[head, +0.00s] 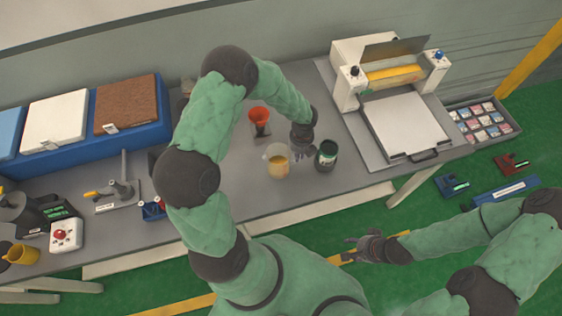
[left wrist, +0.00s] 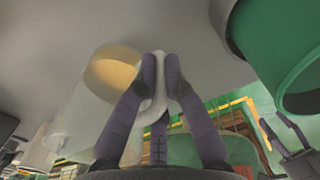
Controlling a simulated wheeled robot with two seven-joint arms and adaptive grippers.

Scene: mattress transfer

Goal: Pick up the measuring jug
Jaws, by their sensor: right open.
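The measuring jug (head: 278,161) is clear, with amber contents, upright over the grey table's middle. In the left wrist view, its see-through wall (left wrist: 88,112) is on the left. My left gripper (head: 298,160) is at the jug's right side. In the left wrist view, its two dark fingers (left wrist: 160,78) are close together on either side of the pale handle and appear shut on it. I cannot tell whether the jug's base touches the table. My right gripper (head: 352,249) is open and empty, low in front of the table.
A dark green can (head: 327,155) stands close to the right of my left gripper and shows large in the left wrist view (left wrist: 290,50). A red funnel (head: 259,117) stands behind the jug. A white press machine (head: 400,118) is right; blue bins (head: 150,137) are left.

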